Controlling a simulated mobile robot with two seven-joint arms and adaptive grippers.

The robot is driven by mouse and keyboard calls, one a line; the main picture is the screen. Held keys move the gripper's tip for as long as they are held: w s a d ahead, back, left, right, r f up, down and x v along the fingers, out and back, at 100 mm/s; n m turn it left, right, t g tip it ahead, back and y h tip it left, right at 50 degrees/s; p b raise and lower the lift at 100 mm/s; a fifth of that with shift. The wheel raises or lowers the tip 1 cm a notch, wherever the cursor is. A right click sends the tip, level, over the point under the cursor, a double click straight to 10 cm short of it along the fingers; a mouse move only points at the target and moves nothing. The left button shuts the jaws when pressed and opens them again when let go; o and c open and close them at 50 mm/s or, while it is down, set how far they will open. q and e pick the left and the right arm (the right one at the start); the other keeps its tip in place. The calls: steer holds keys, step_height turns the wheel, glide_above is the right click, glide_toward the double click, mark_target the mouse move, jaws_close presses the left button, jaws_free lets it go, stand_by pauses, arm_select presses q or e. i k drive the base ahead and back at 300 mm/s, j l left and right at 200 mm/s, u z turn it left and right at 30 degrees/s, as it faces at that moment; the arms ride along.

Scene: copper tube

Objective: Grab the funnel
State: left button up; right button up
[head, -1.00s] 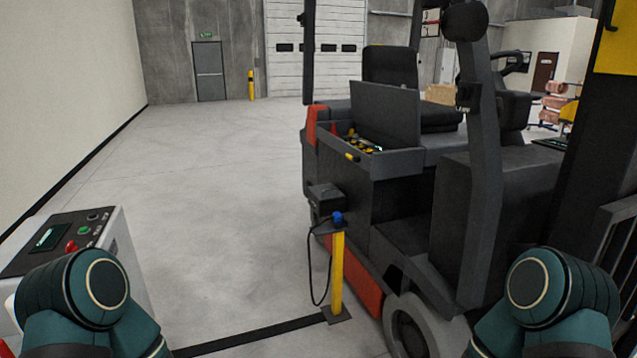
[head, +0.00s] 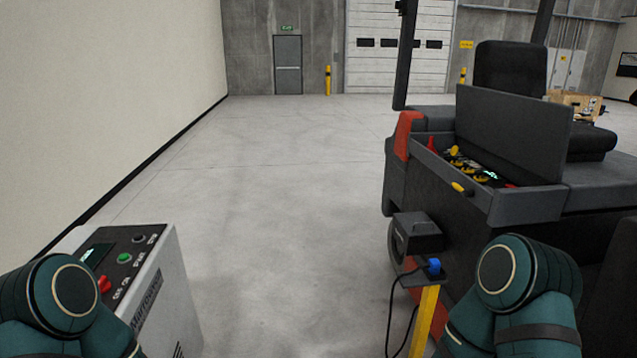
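I cannot clearly make out a funnel in the head view. A small red upright piece (head: 431,144) stands at the left end of the forklift's open battery compartment; it is too small to tell what it is. Yellow caps (head: 463,161) show beside it in the compartment. A small blue piece (head: 434,266) sits on top of the yellow post by the forklift. Only teal links of my two arms show at the bottom left and bottom right; both grippers are out of view.
The forklift (head: 400,188) with its raised lid (head: 515,130) fills the right side. The yellow post (head: 424,318) and a black cable stand before it. A charger cabinet (head: 160,290) is at lower left. Clear floor (head: 270,200) lies between them, reaching back to a grey door (head: 288,65).

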mark_target(430, 146)
steer(key=i+j, duration=0.1)
steer(key=i, duration=1.4)
steer(key=i+z, duration=0.2)
steer(key=i, duration=0.5)
steer(key=i+j+z, duration=0.2)
steer(key=i, duration=0.55)
steer(key=i+z, duration=0.35)
steer(key=i+j+z, duration=0.2)
steer(key=z, duration=0.15)
steer(key=i+j+z, duration=0.2)
steer(key=z, duration=0.15)
steer(key=i+j+z, duration=0.2)
steer(key=z, duration=0.2)
steer(key=i+j+z, duration=0.2)
steer(key=z, duration=0.25)
steer(key=i+j+z, duration=0.1)
steer(key=j+z, duration=0.3)
steer(key=i+j+z, duration=0.1)
steer(key=j+z, duration=0.15)
steer(key=z, duration=0.15)
steer(key=j+z, duration=0.45)
steer(key=i+l, duration=0.05)
steer(key=l, duration=0.05)
